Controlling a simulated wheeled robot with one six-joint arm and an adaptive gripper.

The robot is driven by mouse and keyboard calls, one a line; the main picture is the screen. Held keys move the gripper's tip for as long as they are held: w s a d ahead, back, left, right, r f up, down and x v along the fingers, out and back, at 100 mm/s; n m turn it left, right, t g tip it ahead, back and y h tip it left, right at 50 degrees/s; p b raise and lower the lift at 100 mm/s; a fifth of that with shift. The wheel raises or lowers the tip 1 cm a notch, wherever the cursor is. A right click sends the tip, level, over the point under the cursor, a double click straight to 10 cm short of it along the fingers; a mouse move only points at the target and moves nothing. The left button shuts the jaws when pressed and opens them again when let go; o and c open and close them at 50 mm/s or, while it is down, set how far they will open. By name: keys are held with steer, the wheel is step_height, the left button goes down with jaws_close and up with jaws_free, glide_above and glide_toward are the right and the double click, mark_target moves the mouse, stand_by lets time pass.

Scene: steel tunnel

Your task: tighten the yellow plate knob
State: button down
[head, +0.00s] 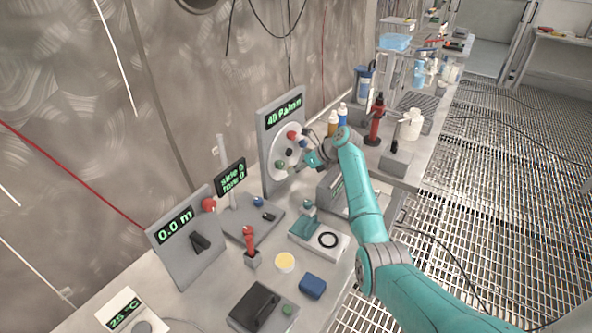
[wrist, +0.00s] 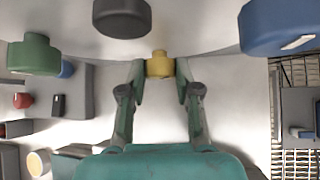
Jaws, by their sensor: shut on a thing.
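The yellow plate knob (wrist: 159,66) sits between my gripper's two fingertips in the wrist view, on the white round plate. My gripper (wrist: 159,75) is shut on it, one finger at each side. In the head view, my gripper (head: 301,164) is at the lower right of the white plate (head: 283,143) on an upright grey panel, whose display (head: 284,111) reads about "40 Pa/m", its unit hard to read. The yellow knob cannot be made out there, behind my fingers.
Close around in the wrist view are a green knob (wrist: 35,55), a dark grey knob (wrist: 122,17) and a blue knob (wrist: 288,26). A red knob (head: 293,135) is higher on the plate. Bottles (head: 333,122) stand right of the panel; other devices crowd the bench in front.

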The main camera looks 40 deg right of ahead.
steer(key=shift+d+f+m+g+y, duration=0.15)
steer(key=shift+m+g+y, duration=0.25)
steer(key=shift+y, duration=0.6)
steer(key=c, duration=0.8)
jaws_free()
steer(key=v, duration=1.2)
steer(key=shift+d+f, duration=0.1)
steer(key=shift+f, duration=0.05)
